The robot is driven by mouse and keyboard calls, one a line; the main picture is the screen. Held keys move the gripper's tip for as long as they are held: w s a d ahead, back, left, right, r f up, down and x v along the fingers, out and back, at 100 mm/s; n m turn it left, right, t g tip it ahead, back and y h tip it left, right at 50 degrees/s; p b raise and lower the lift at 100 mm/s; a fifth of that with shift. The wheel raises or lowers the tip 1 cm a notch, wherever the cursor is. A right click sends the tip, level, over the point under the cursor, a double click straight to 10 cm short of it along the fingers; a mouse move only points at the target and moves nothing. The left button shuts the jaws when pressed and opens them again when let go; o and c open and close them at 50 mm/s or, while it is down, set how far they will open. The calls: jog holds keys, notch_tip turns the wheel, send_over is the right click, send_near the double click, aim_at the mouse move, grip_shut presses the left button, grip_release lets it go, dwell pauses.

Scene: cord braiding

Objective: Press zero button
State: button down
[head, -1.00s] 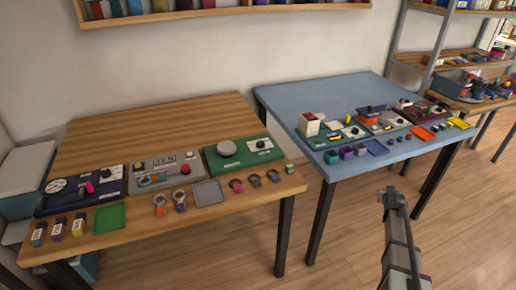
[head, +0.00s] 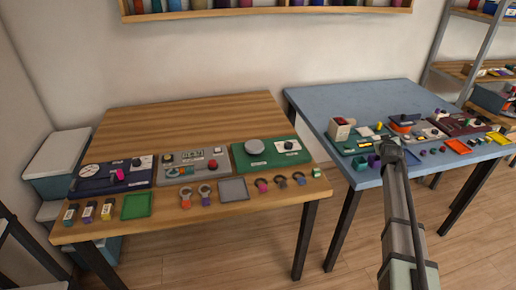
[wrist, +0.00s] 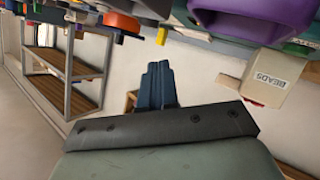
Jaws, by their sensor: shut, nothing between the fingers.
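No label reading zero is legible, so I cannot tell which button is the zero button. A grey panel (head: 203,170) with a small display (head: 192,154) and a red button (head: 212,163) sits in the middle of the wooden table. A green unit (head: 270,160) with a round grey plate (head: 266,147) and a white dial is to its right. My gripper (head: 389,148) is at the front of the blue table, right of these units. In the wrist view my gripper (wrist: 157,85) shows its dark fingers together, with nothing between them.
The wooden table (head: 210,115) is bare behind its panels; a green tray (head: 136,206), rings and small bottles line its front. The blue table (head: 350,97) holds more panels and cups. A white beads box (wrist: 268,82) and purple cup (wrist: 262,20) appear near my gripper. A gap separates the tables.

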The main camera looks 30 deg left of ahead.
jog(key=s+a+n, duration=0.1)
jog(key=a, duration=0.4)
jog(key=s+a+r+n+g+y, duration=0.1)
jog(key=a, duration=0.5)
jog(key=s+a+r+n, duration=0.1)
jog(key=a, duration=0.4)
jog(key=shift+s+a+y, duration=0.15)
jog(key=shift+s+y, duration=0.25)
jog(key=s+a+g, duration=0.1)
jog(key=s+a, duration=0.2)
jog(key=a, duration=0.4)
jog(key=s+a+g, duration=0.1)
jog(key=s+a, duration=0.1)
jog(key=a, duration=0.5)
jog(key=s+a+g+h, duration=0.1)
jog(key=s+a, duration=0.2)
jog(key=a, duration=0.4)
jog(key=shift+s+a+f, duration=0.1)
jog(key=shift+s+f, duration=0.1)
jog(key=shift+s, duration=0.15)
jog(key=s+a+r+h, duration=0.2)
jog(key=s+a, duration=0.8)
jog(key=a, duration=0.3)
notch_tip(320, 180, up, 3)
jog(key=m+h, duration=0.1)
jog(key=m, duration=0.1)
send_over(216, 150)
jog(key=shift+s+r+g, duration=0.15)
jog(key=shift+s+g, duration=0.05)
jog(key=shift+g, duration=0.1)
